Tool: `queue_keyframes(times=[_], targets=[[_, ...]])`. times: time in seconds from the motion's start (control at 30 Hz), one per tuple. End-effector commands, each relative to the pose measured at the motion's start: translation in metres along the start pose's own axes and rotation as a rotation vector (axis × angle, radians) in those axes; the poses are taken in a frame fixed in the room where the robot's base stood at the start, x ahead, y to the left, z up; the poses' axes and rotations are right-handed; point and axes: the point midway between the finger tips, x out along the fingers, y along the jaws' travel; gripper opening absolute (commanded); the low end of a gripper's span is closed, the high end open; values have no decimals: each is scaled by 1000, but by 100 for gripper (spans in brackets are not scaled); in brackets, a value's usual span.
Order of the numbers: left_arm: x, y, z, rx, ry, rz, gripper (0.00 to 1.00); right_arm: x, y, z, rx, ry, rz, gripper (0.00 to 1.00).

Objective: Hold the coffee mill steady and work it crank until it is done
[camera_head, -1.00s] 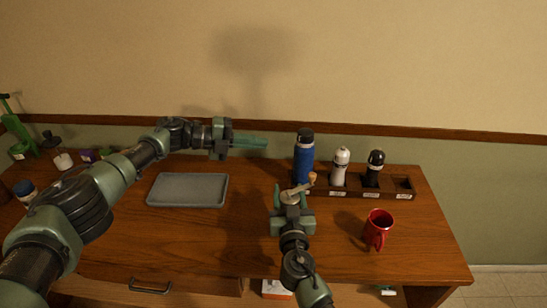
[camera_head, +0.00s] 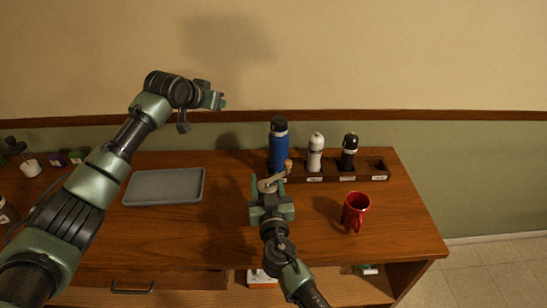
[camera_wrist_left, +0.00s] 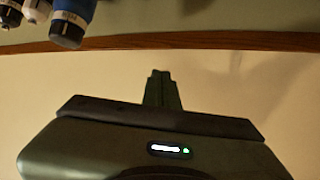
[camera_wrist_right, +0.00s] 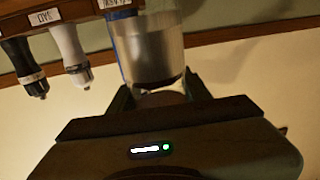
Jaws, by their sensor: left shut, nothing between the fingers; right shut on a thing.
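The coffee mill (camera_head: 268,187) stands upright near the middle of the counter, largely hidden by my right gripper. Its crank points up and right in the head view, with a wooden knob (camera_head: 288,166) at its end. My right gripper (camera_head: 270,205) is shut around the mill's body. In the right wrist view the mill's shiny cylinder (camera_wrist_right: 148,50) sits between the fingers (camera_wrist_right: 160,95). My left gripper (camera_head: 221,101) is shut and empty, raised high before the wall, up and left of the mill. Its closed fingers (camera_wrist_left: 160,90) show in the left wrist view.
A blue bottle (camera_head: 277,148), a white-topped shaker (camera_head: 315,153) and a black-topped one (camera_head: 348,152) stand at the labelled wooden rack (camera_head: 345,178); its right slot is empty. A red mug (camera_head: 355,212) stands right; a grey tray (camera_head: 163,187) lies left.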

Motion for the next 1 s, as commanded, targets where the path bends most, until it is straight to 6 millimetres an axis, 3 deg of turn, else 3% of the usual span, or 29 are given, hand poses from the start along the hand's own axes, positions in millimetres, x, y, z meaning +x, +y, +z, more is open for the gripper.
queue_keyframes(times=[0.2, 0.33, 0.5, 0.67, 1.0], targets=[[-46, 72, 46, -143, -308, 277, 0, 0, 0, -1, 1, 1, -1, 0], [-75, 98, 61, -158, -425, 391, 0, 0, 0, -1, 1, 2, -1, 0], [-93, 112, 71, -156, -496, 457, 0, 0, 0, -1, 1, 2, -1, 0], [-83, 121, 79, -156, -507, 465, 0, 0, 0, -1, 1, 2, -1, 0], [-27, 154, 110, -155, -507, 463, 0, 0, 0, -2, 1, 3, -1, 0]])
